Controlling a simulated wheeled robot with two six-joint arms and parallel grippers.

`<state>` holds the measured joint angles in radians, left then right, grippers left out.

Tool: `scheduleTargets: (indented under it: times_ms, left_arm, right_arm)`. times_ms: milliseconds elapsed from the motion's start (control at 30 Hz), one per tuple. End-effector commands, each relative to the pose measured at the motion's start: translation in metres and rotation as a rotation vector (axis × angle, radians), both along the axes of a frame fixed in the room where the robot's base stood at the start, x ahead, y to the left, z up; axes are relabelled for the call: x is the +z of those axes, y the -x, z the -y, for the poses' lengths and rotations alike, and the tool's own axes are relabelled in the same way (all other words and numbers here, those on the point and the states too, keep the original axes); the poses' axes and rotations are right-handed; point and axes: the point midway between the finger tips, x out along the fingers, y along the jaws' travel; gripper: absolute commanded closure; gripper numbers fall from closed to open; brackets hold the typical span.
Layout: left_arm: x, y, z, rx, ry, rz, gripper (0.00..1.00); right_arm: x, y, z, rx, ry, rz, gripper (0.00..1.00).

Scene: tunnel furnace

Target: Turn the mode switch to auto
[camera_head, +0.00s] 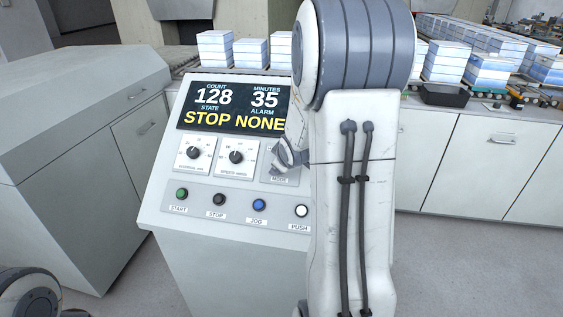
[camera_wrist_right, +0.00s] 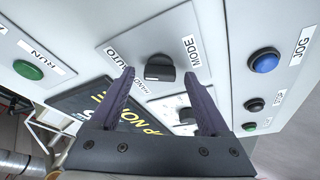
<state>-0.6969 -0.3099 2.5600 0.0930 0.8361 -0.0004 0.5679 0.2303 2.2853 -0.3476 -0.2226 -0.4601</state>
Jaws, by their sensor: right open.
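The mode switch is a black knob (camera_wrist_right: 160,68) on a white plate (camera_wrist_right: 172,40), with MODE, AUTO and HAND labels around it. I cannot tell which way the knob points. My right gripper (camera_wrist_right: 157,74) is open, with one dark finger on each side of the knob in the right wrist view. I cannot tell whether the fingertips reach around it or stop short. In the head view my right gripper (camera_head: 286,158) is in front of the MODE plate (camera_head: 280,179) and hides the knob. My left gripper is not in view.
The sloped panel has a display (camera_head: 236,106) reading STOP and NONE, and two dials (camera_head: 194,153) (camera_head: 236,157) left of the MODE plate. Below are green START (camera_head: 181,194), black STOP (camera_head: 219,199), blue JOG (camera_head: 259,205) and white PUSH (camera_head: 301,210) buttons.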

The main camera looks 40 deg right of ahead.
Motion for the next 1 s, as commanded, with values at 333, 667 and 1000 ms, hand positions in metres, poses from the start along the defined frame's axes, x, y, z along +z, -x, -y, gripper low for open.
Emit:
scheduleTargets:
  times_ms: [333,667,1000]
  left_arm:
    - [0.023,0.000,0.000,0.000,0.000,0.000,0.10]
    - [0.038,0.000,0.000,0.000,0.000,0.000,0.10]
    - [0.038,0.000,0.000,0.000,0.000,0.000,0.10]
  right_arm:
    - [0.048,0.042,-0.021,-0.002,0.002,0.002,0.20]
    - [0.068,0.067,-0.033,-0.004,-0.001,0.000,0.20]
    - [0.067,0.067,-0.033,-0.002,-0.001,0.000,0.20]
